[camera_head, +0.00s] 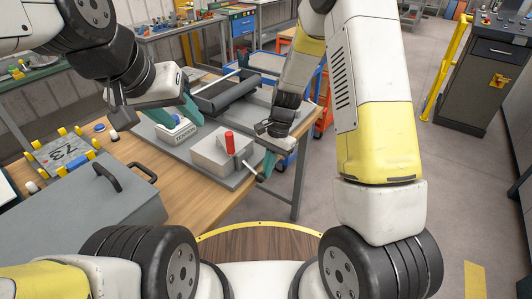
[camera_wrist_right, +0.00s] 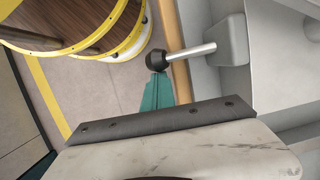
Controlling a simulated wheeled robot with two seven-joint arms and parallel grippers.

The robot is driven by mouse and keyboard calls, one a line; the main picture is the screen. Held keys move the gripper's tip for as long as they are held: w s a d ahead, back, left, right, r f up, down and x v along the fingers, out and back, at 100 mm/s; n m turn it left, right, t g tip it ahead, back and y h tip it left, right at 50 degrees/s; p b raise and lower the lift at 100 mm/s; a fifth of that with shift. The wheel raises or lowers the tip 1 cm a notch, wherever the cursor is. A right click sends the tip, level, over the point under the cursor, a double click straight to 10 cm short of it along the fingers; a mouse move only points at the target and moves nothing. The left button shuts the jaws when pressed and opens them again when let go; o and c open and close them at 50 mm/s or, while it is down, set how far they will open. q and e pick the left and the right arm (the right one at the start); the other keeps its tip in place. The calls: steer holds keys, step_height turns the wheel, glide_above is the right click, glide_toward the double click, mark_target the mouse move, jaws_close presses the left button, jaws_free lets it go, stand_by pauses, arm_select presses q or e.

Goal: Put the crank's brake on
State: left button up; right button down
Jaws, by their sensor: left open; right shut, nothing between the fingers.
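A grey box (camera_head: 212,157) stands near the table's front right edge, with an upright red handle (camera_head: 229,141) on top. A lever with a black ball knob (camera_head: 259,177) sticks out from the box; the right wrist view shows its knob (camera_wrist_right: 155,60), bare metal rod (camera_wrist_right: 192,52) and grey hub (camera_wrist_right: 232,40). My right gripper (camera_head: 269,163) is shut and empty; its teal tip (camera_wrist_right: 157,90) is right by the knob, and I cannot tell whether they touch. My left gripper (camera_head: 190,108) is open, above a block labelled TENSION (camera_head: 182,137).
A dark grey roller tray (camera_head: 228,94) lies behind the box. A grey case with black handles (camera_head: 85,208) and a plate marked 73 (camera_head: 68,152) are at the left. The wooden table top (camera_head: 195,200) is bare in front. Open floor lies to the right.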

steer(key=shift+r, duration=0.15)
step_height(320, 180, up, 6)
steer(key=m+g+h, duration=0.1)
steer(key=g+h, duration=0.3)
steer(key=h, duration=0.1)
steer(key=shift+w+a, duration=0.2)
steer(key=shift+a, duration=0.15)
steer(key=shift+r, duration=0.1)
steer(key=shift+r, duration=0.7)
